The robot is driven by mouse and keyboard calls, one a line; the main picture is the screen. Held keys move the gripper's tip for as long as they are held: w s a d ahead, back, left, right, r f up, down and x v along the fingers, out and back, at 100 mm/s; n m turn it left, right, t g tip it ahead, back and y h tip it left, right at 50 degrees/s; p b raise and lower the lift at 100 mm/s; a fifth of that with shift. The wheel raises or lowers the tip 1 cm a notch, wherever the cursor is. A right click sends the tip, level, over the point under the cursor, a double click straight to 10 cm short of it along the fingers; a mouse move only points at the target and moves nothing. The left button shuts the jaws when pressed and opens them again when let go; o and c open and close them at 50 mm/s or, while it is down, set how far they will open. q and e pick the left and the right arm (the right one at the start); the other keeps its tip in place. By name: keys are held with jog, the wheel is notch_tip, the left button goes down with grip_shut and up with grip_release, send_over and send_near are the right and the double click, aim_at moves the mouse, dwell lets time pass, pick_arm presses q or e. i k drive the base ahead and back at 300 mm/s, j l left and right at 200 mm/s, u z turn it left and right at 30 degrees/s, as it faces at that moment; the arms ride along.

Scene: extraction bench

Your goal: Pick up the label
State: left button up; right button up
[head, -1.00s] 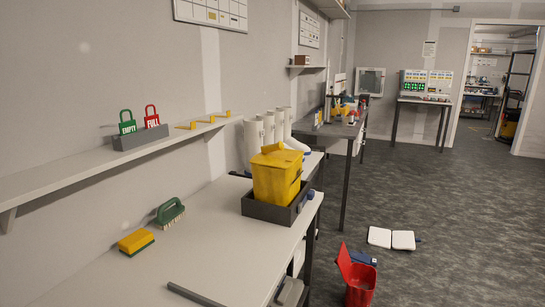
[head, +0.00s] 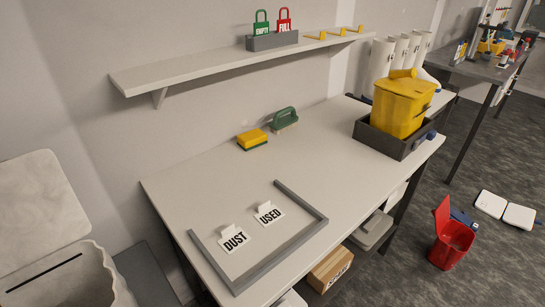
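Two white labels stand on the light grey bench (head: 190,190), inside a grey raised frame (head: 262,268) at its near end. One label reads DUST (head: 233,238) and the other, to its right, reads USED (head: 268,213). On the wall shelf (head: 180,72) a dark holder (head: 272,41) carries a green tag reading EMPTY (head: 262,27) and a red tag reading FULL (head: 284,22). The frames do not show which label is meant. Neither of my grippers is in view.
A yellow sponge (head: 252,138) and a green brush (head: 285,118) lie near the wall. A yellow bin (head: 402,105) stands in a dark tray (head: 372,138) at the far right. A red bin (head: 449,245) is on the floor. The bench middle is clear.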

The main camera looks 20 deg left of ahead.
aim_at(233, 237)
jog(key=u, duration=1.25)
